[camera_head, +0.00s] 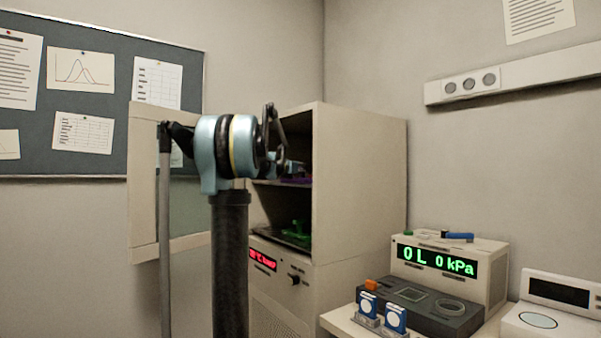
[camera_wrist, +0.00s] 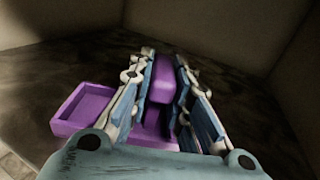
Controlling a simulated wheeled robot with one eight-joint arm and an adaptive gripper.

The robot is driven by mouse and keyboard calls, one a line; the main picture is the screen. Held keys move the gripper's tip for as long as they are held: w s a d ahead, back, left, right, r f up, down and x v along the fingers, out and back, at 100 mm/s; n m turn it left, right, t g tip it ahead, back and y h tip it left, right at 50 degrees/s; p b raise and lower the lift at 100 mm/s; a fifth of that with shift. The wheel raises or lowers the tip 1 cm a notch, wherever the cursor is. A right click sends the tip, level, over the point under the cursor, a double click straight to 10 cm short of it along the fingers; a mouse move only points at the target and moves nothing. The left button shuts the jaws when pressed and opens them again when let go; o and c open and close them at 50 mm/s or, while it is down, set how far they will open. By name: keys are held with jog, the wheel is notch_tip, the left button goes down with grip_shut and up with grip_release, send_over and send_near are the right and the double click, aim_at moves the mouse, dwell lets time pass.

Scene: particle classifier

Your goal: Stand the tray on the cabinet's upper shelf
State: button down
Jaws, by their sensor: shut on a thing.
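The purple tray (camera_wrist: 82,112) shows in the wrist view, with a shallow walled compartment at left and a raised purple grip (camera_wrist: 163,80) in the middle. My gripper (camera_wrist: 164,58) is shut on that grip, one blue finger on each side. In the head view my gripper reaches into the upper opening of the cream cabinet (camera_head: 360,180), and a sliver of the purple tray (camera_head: 297,181) shows near the upper shelf (camera_head: 265,183). My arm hides most of it. I cannot tell whether the tray touches the shelf.
The cabinet door (camera_head: 142,190) stands open at left. A green object (camera_head: 295,234) sits in the lower compartment above a red display. At right, a bench holds a box with a green readout (camera_head: 450,262), a dark device (camera_head: 425,305) and a white instrument (camera_head: 555,310).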

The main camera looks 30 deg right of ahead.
jog(key=c, duration=1.5)
grip_release()
jog(key=v, duration=1.2)
